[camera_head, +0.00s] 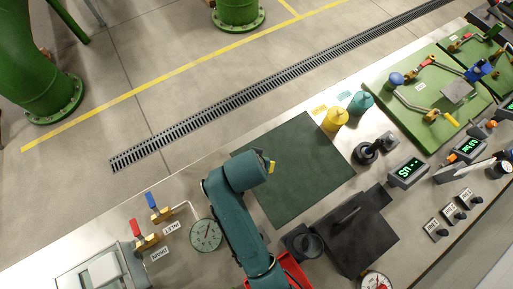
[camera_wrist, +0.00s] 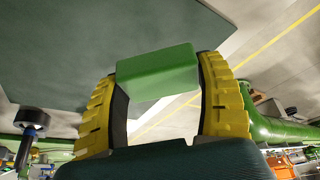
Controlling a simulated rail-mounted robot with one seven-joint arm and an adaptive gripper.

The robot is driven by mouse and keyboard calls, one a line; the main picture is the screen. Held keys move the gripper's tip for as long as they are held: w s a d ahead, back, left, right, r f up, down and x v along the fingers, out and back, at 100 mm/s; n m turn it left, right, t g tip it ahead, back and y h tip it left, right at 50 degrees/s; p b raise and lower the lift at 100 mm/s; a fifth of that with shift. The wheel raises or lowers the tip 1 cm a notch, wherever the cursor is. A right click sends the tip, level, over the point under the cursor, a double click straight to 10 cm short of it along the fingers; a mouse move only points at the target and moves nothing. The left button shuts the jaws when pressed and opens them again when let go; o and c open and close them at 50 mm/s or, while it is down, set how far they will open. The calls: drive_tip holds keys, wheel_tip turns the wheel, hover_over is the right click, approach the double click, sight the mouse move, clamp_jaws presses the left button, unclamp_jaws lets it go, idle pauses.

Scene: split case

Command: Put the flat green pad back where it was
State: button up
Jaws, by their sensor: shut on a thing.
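My gripper (camera_wrist: 160,100) shows in the wrist view with two yellow ribbed fingers, shut on a green pad (camera_wrist: 158,72). The pad lies across the gap between the fingertips. In the head view my gripper (camera_head: 271,167) is mostly hidden under my teal arm, over the left part of the dark green mat (camera_head: 310,165); only a bit of yellow finger shows. The pad cannot be made out there. The mat also fills the upper left of the wrist view (camera_wrist: 90,50). I cannot tell how high the pad is above it.
A yellow bottle (camera_head: 335,119) and a teal bottle (camera_head: 360,102) stand beyond the mat's upper right corner. A black case (camera_head: 352,238) lies near its lower right. A red tray (camera_head: 291,271) is partly behind my arm. Most of the mat is clear.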

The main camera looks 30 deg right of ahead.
wheel_tip(320, 180, down, 6)
drive_tip(key=shift+r+b, duration=0.1)
drive_tip(key=shift+b, duration=0.3)
